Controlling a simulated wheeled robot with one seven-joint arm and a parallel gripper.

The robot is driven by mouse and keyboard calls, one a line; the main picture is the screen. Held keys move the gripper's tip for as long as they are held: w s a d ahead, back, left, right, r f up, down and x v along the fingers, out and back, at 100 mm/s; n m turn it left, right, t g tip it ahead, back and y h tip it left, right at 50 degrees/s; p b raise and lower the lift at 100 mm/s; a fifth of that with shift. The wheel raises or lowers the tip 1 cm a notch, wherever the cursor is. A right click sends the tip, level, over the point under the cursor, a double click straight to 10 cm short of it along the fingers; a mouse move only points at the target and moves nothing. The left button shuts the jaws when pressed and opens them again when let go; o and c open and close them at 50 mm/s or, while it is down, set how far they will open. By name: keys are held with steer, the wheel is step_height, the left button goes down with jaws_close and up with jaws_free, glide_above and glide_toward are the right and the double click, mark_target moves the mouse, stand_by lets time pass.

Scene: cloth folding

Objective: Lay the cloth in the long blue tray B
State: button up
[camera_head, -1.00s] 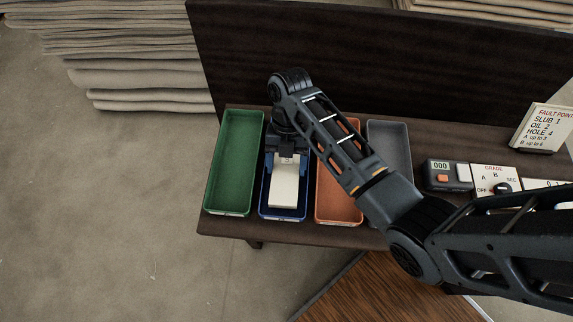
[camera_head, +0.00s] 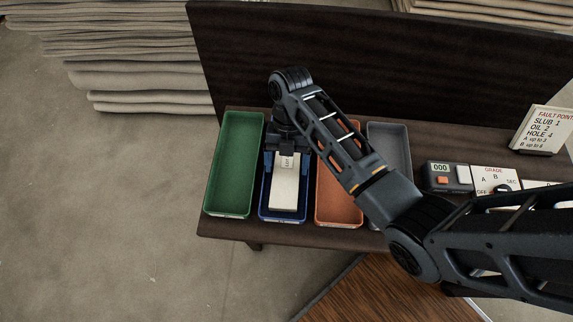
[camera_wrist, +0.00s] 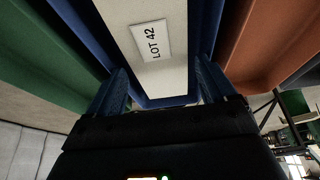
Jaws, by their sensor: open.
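The folded cream cloth (camera_head: 285,192) lies lengthwise in the long blue tray (camera_head: 283,217). My gripper (camera_head: 287,155) is over the far half of the tray. Its two blue fingers stand apart on either side of the cloth, and the wrist view shows the open gripper (camera_wrist: 163,90) with the cloth between the fingers, not pinched. The far end of the tray is hidden by my wrist.
A green tray (camera_head: 217,205) stands left of the blue one, and an orange tray (camera_head: 338,213) and a grey tray (camera_head: 399,140) stand to the right. A counter box (camera_head: 446,175), a grade switch (camera_head: 497,180) and a fault-point sign (camera_head: 545,130) are farther right. A dark panel (camera_head: 400,50) rises behind.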

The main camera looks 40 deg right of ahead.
steer(key=p+v, duration=0.5)
steer(key=v, duration=0.5)
steer(key=shift+r, duration=0.2)
steer(key=m+t, duration=0.4)
steer(key=m, duration=0.2)
glide_above(279, 200)
steer(key=w+d, duration=0.2)
steer(key=d, duration=0.1)
step_height(279, 200, down, 6)
steer(key=shift+w+f, duration=0.1)
steer(key=shift+f, duration=0.1)
steer(key=s+m, duration=0.1)
steer(key=s+a+m+t, duration=0.1)
steer(key=s+m+t, duration=0.1)
steer(key=shift+s+a+f+m, duration=0.3)
steer(key=shift+f+m, duration=0.05)
steer(key=shift+m, duration=0.05)
steer(key=s+d+r+m+t+h, duration=0.25)
steer(key=s+r+m+t, duration=0.45)
steer(key=s+r+m, duration=0.6)
steer(key=s+d+r+m+t, duration=0.1)
steer(key=s+r+m+t, duration=0.1)
steer(key=r, duration=0.6)
steer(key=s+d+r+m+t, duration=0.1)
steer(key=s+r+m+t, duration=0.1)
steer(key=r, duration=0.6)
steer(key=shift+s+d+r+t+h, duration=0.3)
steer(key=shift+s+t, duration=0.3)
steer(key=shift+s, duration=0.65)
